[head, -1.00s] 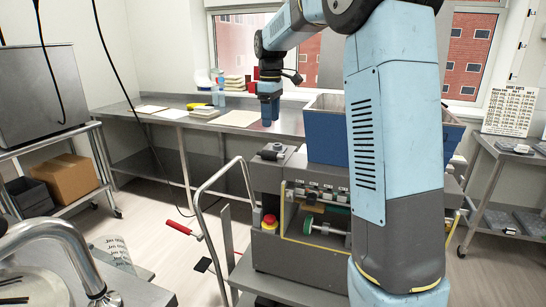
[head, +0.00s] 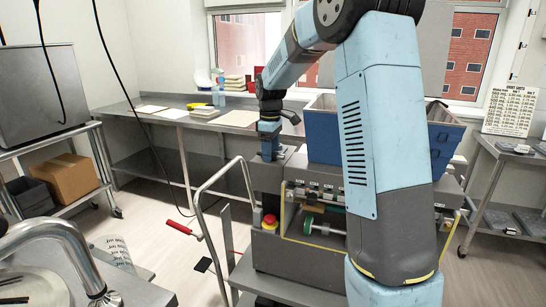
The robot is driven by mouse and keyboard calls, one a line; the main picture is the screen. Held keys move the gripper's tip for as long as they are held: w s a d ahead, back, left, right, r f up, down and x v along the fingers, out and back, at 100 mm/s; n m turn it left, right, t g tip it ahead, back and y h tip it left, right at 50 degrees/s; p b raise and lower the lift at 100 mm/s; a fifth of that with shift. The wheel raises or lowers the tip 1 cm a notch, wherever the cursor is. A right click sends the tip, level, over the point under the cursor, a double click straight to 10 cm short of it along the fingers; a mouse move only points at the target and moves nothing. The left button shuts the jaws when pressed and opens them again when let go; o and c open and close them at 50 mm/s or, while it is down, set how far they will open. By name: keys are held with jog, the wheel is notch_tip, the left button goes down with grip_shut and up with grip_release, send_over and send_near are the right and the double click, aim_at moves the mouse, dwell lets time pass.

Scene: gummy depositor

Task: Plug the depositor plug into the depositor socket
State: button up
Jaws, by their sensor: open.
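The depositor (head: 290,238) is a grey machine in the middle of the head view, with a blue hopper (head: 323,135) on top. My gripper (head: 268,154) points straight down over the top left corner of the depositor, with its blue fingers around or just above a small dark raised fitting (head: 285,152) there. The fingers partly hide the fitting. I cannot tell whether this fitting is the plug or the socket, or whether the fingers touch it. My gripper is open. No other plug or socket can be made out.
A red emergency button (head: 269,221) sits on the depositor's front left. A steel bench (head: 150,115) runs behind.

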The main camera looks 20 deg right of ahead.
jog(key=shift+f, duration=0.2)
jog(key=shift+c, duration=0.5)
jog(key=c, duration=1.1)
